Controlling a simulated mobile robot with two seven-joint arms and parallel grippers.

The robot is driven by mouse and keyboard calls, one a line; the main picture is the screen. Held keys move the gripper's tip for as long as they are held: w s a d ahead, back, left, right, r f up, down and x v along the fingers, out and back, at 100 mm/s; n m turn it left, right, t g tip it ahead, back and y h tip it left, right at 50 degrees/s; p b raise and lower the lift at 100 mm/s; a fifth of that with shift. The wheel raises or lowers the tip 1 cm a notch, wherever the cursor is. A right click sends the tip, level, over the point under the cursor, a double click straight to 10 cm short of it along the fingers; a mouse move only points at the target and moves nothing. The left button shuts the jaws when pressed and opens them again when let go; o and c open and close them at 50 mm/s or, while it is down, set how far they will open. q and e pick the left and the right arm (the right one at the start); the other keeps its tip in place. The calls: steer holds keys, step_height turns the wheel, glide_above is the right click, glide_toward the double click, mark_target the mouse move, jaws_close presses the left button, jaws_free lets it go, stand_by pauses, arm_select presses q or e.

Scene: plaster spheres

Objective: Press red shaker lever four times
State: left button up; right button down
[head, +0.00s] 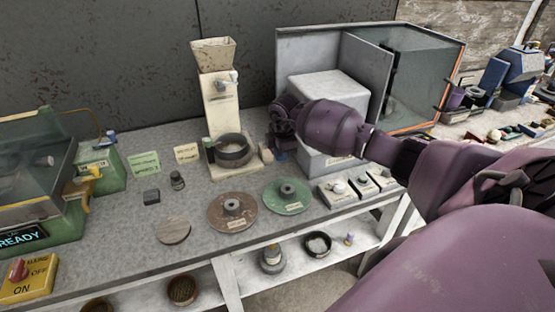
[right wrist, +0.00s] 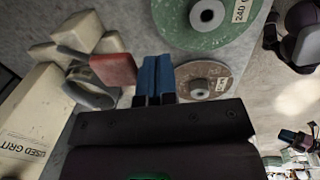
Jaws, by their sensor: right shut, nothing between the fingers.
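In the right wrist view, a red block-shaped lever (right wrist: 113,68) sticks out beside a dark grey rounded part (right wrist: 88,88), with cream blocks behind it. My right gripper (right wrist: 153,78) has its blue fingers closed together, empty, just to the right of the red lever in that view. Whether they touch cannot be told. In the head view the right gripper (head: 281,152) is low over the bench, beside a white box (head: 328,92). The red lever cannot be made out there. My left gripper is out of view.
A cream hopper machine (head: 219,108) with a dark bowl (head: 233,151) stands left of the gripper. A brown disc (head: 225,220) and green disc (head: 273,203) lie in front. A cream box (right wrist: 30,125) reads "USED GRIT". A glass cabinet (head: 425,75) stands behind my arm.

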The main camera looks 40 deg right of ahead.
steer(key=s+r, duration=0.3)
steer(key=r, duration=0.5)
steer(key=shift+s+a+r+b, duration=0.25)
steer(key=shift+a+r+b, duration=0.05)
steer(key=shift+a, duration=0.15)
steer(key=shift+f, duration=0.1)
stand_by(1.9)
